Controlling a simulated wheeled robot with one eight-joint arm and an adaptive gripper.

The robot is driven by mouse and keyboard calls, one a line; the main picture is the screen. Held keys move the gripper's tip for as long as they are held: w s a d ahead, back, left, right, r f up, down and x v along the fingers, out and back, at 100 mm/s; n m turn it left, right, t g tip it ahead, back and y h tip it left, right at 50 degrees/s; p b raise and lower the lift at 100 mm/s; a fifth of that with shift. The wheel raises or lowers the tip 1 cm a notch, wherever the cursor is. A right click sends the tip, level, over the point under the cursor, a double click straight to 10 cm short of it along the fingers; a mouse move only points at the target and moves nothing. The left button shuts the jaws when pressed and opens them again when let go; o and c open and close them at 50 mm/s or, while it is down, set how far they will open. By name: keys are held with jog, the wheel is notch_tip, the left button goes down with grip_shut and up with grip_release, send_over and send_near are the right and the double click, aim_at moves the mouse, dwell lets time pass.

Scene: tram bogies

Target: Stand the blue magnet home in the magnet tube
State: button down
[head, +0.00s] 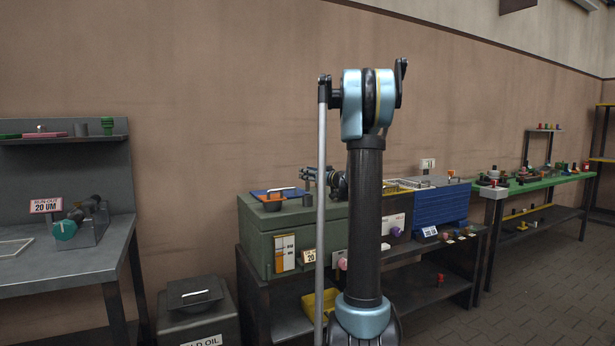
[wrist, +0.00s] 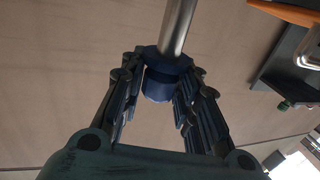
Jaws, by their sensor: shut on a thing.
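In the wrist view my gripper (wrist: 158,78) is shut on the blue magnet (wrist: 158,90), a short blue cylinder with a wider dark blue collar. A silver rod (wrist: 178,28) rises from the collar. The magnet is held clear of any surface, with the wall behind it. In the head view my upright arm blocks the middle, and the magnet cannot be made out. A dark jointed part behind the arm looks like my wrist and gripper. I cannot pick out the magnet tube with certainty in either view.
A green cabinet (head: 262,238) stands on the middle bench, with an orange-and-blue tray (head: 268,192) on top. A blue case (head: 440,206) stands to its right. A grey bench (head: 75,272) is at left, a lidded bin (head: 198,318) beside it. A green-topped table (head: 535,183) is at right.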

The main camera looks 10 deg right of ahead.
aim_at(309, 188)
jog(key=shift+f, duration=3.2)
jog(key=c, duration=1.1)
grip_release()
jog(key=v, duration=1.2)
jog(key=shift+f, duration=0.2)
jog(key=shift+a, duration=0.1)
jog(key=s+a+f+m+g+h, duration=0.1)
jog(key=s+a+f+g, duration=0.2)
jog(key=s+a, duration=0.35)
jog(key=s+a+f+g+h, duration=0.1)
jog(key=s+a+f+g, duration=0.2)
jog(key=s, duration=0.6)
jog(key=s+a+f+m+g, duration=0.1)
jog(key=s+a+f+g, duration=0.2)
jog(key=s, duration=0.4)
jog(key=s+d+f+m+g+h, duration=0.1)
jog(key=s+f, duration=0.3)
jog(key=s, duration=0.4)
jog(key=s+d+f+m+g+h, duration=0.1)
jog(key=s+d+f+m+h, duration=0.1)
jog(key=s, duration=0.6)
jog(key=s+d+f+m+g+h, duration=0.1)
jog(key=s+d+f+h, duration=0.2)
jog(key=s+f, duration=0.3)
jog(key=shift+s+d+f+g+h, duration=0.1)
jog(key=shift+s+f+g+h, duration=0.1)
jog(key=shift+s+h, duration=0.25)
jog(key=shift+s+f+g+h, duration=0.15)
jog(key=shift+s+g+h, duration=0.05)
jog(key=shift+s+h, duration=0.3)
